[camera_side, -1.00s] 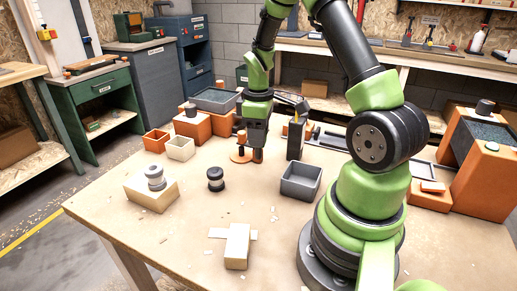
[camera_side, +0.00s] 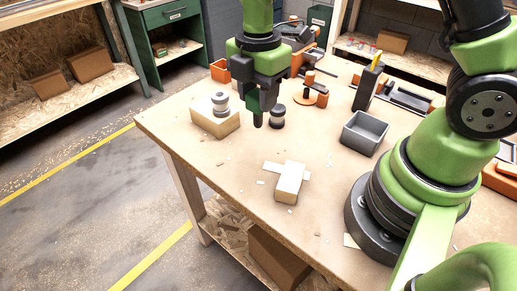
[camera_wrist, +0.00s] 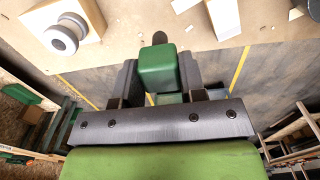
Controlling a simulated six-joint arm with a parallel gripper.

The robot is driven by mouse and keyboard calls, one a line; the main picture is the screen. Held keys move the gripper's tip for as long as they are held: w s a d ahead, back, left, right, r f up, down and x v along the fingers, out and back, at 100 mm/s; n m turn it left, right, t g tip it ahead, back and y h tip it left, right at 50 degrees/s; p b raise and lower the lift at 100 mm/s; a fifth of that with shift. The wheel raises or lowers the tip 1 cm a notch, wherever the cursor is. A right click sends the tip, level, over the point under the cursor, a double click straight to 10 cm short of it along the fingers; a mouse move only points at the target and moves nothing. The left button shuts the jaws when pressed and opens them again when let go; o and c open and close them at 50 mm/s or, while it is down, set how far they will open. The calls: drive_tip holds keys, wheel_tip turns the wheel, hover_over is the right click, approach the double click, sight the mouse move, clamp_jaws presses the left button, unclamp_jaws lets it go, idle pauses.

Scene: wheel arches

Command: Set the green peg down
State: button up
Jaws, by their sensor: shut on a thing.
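The green peg (camera_wrist: 158,70) is a squarish green block between the two dark jaws in the wrist view. My gripper (camera_wrist: 157,78) is shut on it. In the side view my gripper (camera_side: 259,112) points down over the table, in front of the wooden block with a grey spool and just left of the dark spool. A little of the peg's green (camera_side: 253,103) shows between the jaws there. The peg's lower end is mostly hidden, and I cannot tell how high it is above the table.
The wooden block (camera_side: 207,124) carries a grey spool (camera_side: 220,103). A dark spool (camera_side: 277,117), an orange disc with a post (camera_side: 308,91), a grey bin (camera_side: 364,134) and crossed pale wood pieces (camera_side: 289,183) are on the table (camera_side: 236,165). Bare tabletop lies in front.

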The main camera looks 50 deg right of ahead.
sight(258, 126)
wheel_tip(258, 126, down, 9)
drive_tip(key=shift+f, duration=0.1)
idle(0.3)
drive_tip(key=shift+f, duration=0.1)
drive_tip(key=o, duration=0.9)
drive_tip(key=shift+o, duration=0.2)
